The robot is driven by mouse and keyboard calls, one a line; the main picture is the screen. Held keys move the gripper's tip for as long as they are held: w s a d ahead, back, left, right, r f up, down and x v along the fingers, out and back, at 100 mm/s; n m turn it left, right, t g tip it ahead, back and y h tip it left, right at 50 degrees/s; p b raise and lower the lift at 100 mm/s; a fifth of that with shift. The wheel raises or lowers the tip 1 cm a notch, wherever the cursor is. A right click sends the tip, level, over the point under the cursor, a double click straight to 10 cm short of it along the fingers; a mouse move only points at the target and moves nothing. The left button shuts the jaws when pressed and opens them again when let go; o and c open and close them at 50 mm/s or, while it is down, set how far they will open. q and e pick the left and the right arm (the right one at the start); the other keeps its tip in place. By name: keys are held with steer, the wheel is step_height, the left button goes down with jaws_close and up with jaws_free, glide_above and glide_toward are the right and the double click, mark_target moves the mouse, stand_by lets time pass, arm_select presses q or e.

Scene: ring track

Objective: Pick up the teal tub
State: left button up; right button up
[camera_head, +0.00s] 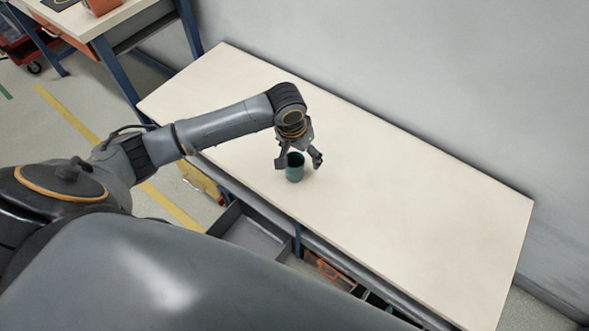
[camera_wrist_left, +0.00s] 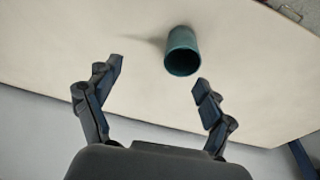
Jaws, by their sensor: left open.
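The teal tub (camera_head: 295,168) stands upright on the pale workbench top (camera_head: 400,210), near its front edge. It also shows in the left wrist view (camera_wrist_left: 181,50), beyond the fingertips and nearer the right-hand finger. My left gripper (camera_head: 299,162) is open and empty, above and around the tub in the head view. In the left wrist view the left gripper (camera_wrist_left: 158,75) has its fingers spread wide, with the tub not between them. My right gripper is in neither view.
The rest of the bench top is bare. A wall (camera_head: 440,80) runs along its back edge. Below the front edge are an open grey drawer (camera_head: 248,234) and an orange item (camera_head: 325,268). Another bench (camera_head: 95,22) stands at the upper left.

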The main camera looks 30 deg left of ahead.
arm_select(q)
step_height(320, 180, up, 3)
steer(key=a, duration=0.3)
steer(key=b, duration=0.1)
glide_toward(295, 164)
steer(key=s+d, duration=0.1)
steer(key=d, duration=0.1)
steer(key=shift+n+y, duration=0.3)
steer(key=f, duration=0.6)
steer(key=shift+w+a+b, duration=0.15)
steer(key=shift+w+b, duration=0.15)
steer(key=shift+b, duration=0.05)
steer(key=c, duration=1.3)
